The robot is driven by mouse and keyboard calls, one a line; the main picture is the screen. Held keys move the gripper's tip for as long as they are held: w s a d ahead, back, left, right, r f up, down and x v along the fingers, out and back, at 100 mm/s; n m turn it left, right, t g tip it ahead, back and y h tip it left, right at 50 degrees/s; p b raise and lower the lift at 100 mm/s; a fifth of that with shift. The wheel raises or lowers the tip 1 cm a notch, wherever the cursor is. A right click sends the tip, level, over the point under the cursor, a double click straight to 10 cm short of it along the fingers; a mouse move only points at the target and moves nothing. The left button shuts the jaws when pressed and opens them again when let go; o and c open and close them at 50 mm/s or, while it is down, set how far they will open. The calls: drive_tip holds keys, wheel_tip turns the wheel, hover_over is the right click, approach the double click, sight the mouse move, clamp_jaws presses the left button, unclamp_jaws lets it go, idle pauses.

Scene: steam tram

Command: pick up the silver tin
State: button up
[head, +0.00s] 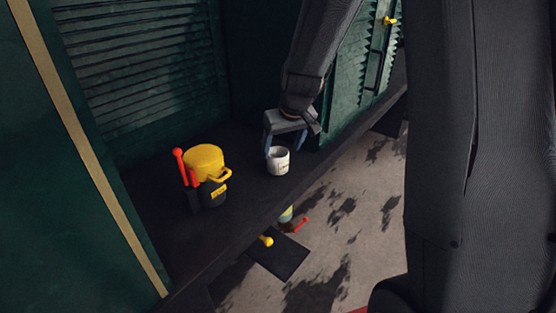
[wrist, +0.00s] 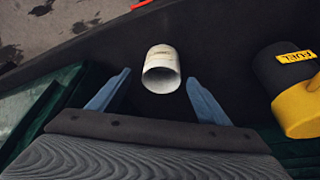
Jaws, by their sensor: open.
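The silver tin (head: 278,161) is a small, pale, open-topped cylinder standing upright on the dark ledge in the head view. In the wrist view the tin (wrist: 162,66) shows ahead, in the gap between my two blue fingers, with its open end facing the camera. My gripper (head: 284,146) is open and points down at the tin from behind it. In the wrist view my gripper (wrist: 157,78) has its fingertips on either side of the tin's near end, with visible space on both sides. How deep the fingers reach is hard to tell.
Green louvred walls (head: 140,70) rise behind. The ledge drops to stained ground (head: 350,210) at front right.

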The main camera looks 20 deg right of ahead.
drive_tip(key=shift+p+x, duration=0.7)
drive_tip(key=shift+x, duration=2.55)
drive_tip(key=shift+s+a, duration=0.15)
drive_tip(key=shift+a, duration=0.05)
drive_tip(key=c, duration=1.1)
